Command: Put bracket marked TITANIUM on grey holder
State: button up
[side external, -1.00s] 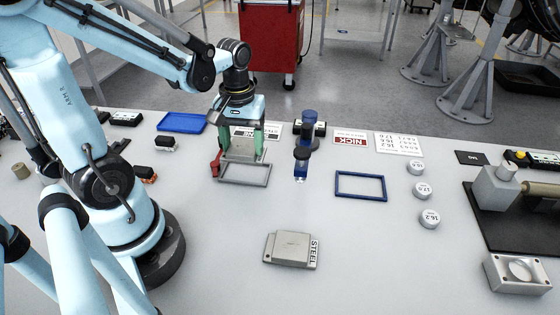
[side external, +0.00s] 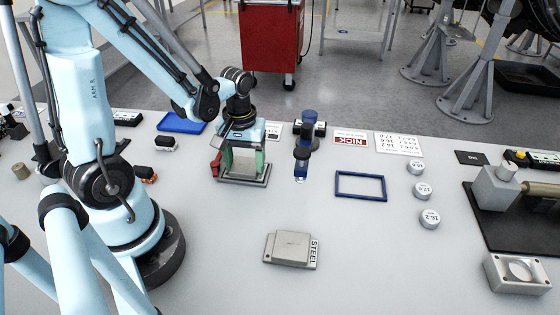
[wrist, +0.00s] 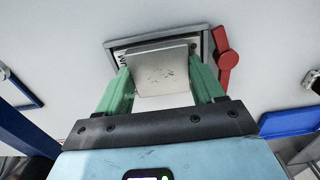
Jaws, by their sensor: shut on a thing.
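My gripper (side external: 243,164) has green fingers and is shut on a grey metal bracket (side external: 245,160). In the wrist view the bracket (wrist: 160,70) sits between my fingertips (wrist: 160,85). The bracket is down at the grey holder (side external: 242,183), a rectangular frame whose rim (wrist: 140,41) shows around its far side in the wrist view. I cannot tell whether it rests fully inside. Only part of a label shows at its edge, and I cannot read the full marking. Another bracket (side external: 290,249), marked STEEL, lies on the table at the front.
A red clamp or lever (wrist: 228,62) stands beside the grey holder. A dark blue upright tool (side external: 302,150) and an empty blue frame (side external: 360,186) are to the right. A blue tray (side external: 181,123) is behind left. Round weights (side external: 423,191) lie further right.

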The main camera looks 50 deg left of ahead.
aim_at(245, 165)
jog(key=o, duration=1.4)
jog(key=shift+f, duration=0.15)
notch_tip(245, 165, up, 12)
jog(key=shift+f, duration=6)
jog(key=shift+r, duration=0.1)
